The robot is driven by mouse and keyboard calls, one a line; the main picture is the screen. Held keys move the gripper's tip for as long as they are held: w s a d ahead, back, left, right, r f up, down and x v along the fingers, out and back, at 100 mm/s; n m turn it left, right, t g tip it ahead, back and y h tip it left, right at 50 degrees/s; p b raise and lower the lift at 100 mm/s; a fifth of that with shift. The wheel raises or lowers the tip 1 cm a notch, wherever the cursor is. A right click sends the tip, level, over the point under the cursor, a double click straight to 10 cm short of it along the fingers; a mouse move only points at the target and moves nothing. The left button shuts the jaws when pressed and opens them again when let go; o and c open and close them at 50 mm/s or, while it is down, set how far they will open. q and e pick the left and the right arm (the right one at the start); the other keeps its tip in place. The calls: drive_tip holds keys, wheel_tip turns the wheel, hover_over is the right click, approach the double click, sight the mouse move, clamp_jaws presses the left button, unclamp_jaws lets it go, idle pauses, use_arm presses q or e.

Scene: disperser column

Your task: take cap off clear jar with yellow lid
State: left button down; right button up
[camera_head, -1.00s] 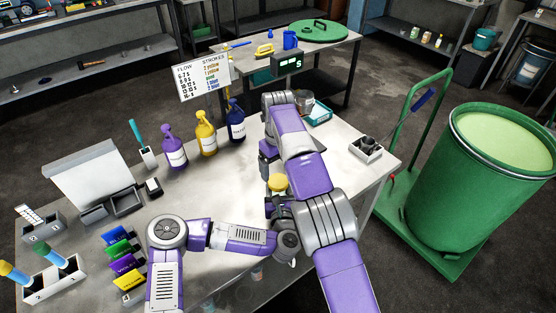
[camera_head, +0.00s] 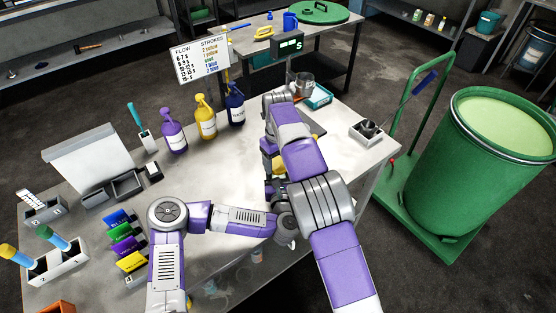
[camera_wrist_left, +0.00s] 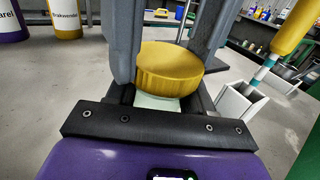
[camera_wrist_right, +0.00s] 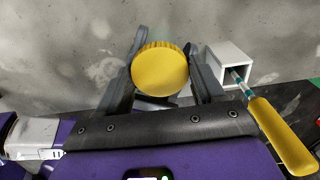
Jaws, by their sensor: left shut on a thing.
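The clear jar with its yellow lid (camera_head: 280,164) is mostly hidden by my arms in the head view. In the left wrist view the yellow lid (camera_wrist_left: 168,68) sits on the pale jar body (camera_wrist_left: 157,103). My left gripper (camera_wrist_left: 167,85) is shut on the jar below the lid, one finger on each side. My right gripper (camera_wrist_right: 164,65) comes from above. Its fingers stand on either side of the round lid, close to its rim, and look open. Whether they touch the rim is hard to see.
A white square holder (camera_wrist_right: 232,62) with a yellow-handled tool (camera_wrist_right: 283,135) is close beside the jar. Bare tabletop (camera_head: 200,180) lies left of the jar.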

drive_tip(key=shift+c, duration=1.2)
drive_tip(key=n, duration=0.3)
drive_tip(key=shift+n, duration=0.4)
drive_tip(key=n, duration=3.1)
drive_tip(key=shift+n, duration=0.4)
drive_tip(key=n, duration=0.6)
drive_tip(key=shift+r, duration=0.1)
drive_tip(key=n, duration=0.5)
drive_tip(key=shift+n, duration=0.4)
drive_tip(key=n, duration=0.6)
drive_tip(key=shift+n, duration=0.3)
